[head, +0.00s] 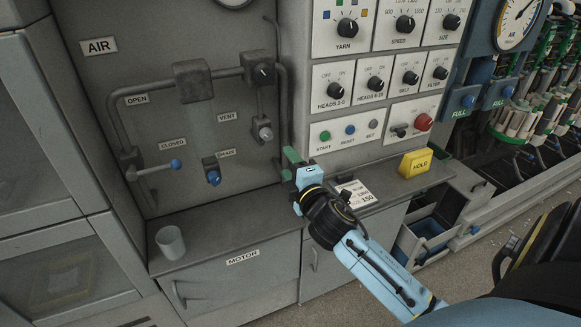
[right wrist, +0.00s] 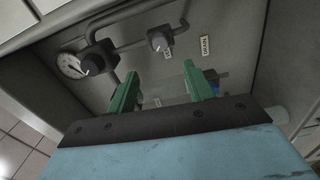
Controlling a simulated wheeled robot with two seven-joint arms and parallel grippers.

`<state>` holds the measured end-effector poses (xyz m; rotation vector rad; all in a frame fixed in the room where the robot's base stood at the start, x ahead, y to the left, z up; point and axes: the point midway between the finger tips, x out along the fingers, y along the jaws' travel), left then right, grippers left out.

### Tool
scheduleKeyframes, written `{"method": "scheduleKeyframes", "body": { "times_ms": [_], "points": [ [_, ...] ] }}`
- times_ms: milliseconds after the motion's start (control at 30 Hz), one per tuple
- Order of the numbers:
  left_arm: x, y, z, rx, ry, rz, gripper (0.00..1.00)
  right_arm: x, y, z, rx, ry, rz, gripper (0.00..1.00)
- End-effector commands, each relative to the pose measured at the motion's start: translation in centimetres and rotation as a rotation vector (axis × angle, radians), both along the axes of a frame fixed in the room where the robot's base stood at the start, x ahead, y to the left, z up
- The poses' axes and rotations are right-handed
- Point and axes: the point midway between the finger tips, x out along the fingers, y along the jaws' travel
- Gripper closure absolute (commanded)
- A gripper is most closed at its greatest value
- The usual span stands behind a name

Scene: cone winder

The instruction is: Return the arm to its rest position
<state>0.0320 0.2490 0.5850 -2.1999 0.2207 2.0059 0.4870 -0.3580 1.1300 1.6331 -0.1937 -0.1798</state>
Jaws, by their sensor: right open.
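My right arm (head: 373,262) reaches up from the lower right in the head view. My right gripper (head: 289,164) is in front of the edge between the AIR panel (head: 230,120) and the control panel (head: 345,90), above the ledge. In the right wrist view its two green fingers (right wrist: 162,88) stand wide apart with nothing between them. I cannot tell from these views whether it touches the panel. My left gripper is not in view.
A grey cup (head: 171,243) stands on the ledge (head: 225,238) at the left. A white card (head: 356,194) and a yellow HOLD block (head: 415,163) are right of my gripper.

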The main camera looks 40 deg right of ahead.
Motion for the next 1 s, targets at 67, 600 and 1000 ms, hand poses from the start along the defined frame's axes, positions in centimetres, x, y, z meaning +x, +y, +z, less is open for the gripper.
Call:
{"method": "scheduleKeyframes", "body": {
  "times_ms": [67, 600, 1000],
  "points": [
    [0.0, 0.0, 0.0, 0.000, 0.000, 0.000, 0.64, -0.1, 0.0, 0.0, 0.000, 0.000, 0.000, 0.48],
    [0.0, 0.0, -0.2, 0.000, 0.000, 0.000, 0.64, 0.0, 0.0, -1.4, 0.018, 0.021, 0.000, 0.48],
    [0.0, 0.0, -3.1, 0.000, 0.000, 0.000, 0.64, -4.7, 1.7, -27.1, 0.425, 0.408, -0.055, 0.48]
  ]
}}
